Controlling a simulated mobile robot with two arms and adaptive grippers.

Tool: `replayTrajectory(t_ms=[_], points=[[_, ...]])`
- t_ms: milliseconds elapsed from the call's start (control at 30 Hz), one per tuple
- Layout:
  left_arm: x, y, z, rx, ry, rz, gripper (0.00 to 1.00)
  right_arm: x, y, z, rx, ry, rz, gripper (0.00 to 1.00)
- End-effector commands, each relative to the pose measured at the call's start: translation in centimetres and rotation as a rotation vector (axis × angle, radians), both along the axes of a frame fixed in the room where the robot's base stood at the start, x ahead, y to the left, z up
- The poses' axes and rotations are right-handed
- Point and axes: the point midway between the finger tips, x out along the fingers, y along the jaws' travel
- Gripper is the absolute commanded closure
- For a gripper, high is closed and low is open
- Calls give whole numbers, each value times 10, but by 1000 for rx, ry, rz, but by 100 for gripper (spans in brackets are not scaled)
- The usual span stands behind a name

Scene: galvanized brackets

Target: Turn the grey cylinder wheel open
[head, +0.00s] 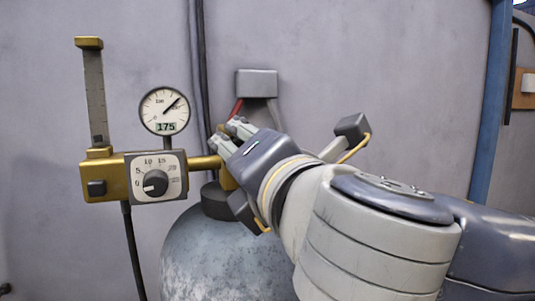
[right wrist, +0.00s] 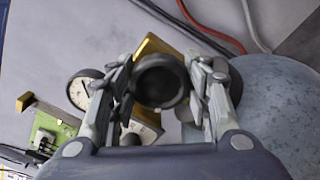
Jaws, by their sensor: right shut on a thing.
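The grey cylinder (head: 220,255) stands against the wall, with a dark collar (head: 216,203) and a brass valve at its top. My right gripper (head: 229,134) comes in from the right above the cylinder and hides most of the valve. In the right wrist view, the round dark grey wheel (right wrist: 160,84) sits between the two fingers, and the gripper is shut on it. The wheel is hidden in the head view. My left gripper is in neither view.
A brass regulator (head: 105,177) with a knob dial (head: 155,184) near 0 and a flow tube (head: 95,100) is left of the valve. A round gauge (head: 164,110) reads 175. A grey wall box (head: 257,83) with a red hose is behind. A blue post (head: 491,110) stands right.

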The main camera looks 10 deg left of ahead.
Motion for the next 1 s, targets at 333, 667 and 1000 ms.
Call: replayTrajectory(t_ms=[333,667,1000], points=[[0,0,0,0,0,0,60,0,1,-2,-4,3,1,34],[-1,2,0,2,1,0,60,-9,-5,0,-1,0,4,34],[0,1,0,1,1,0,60,-65,-43,0,-2,-2,4,34]])
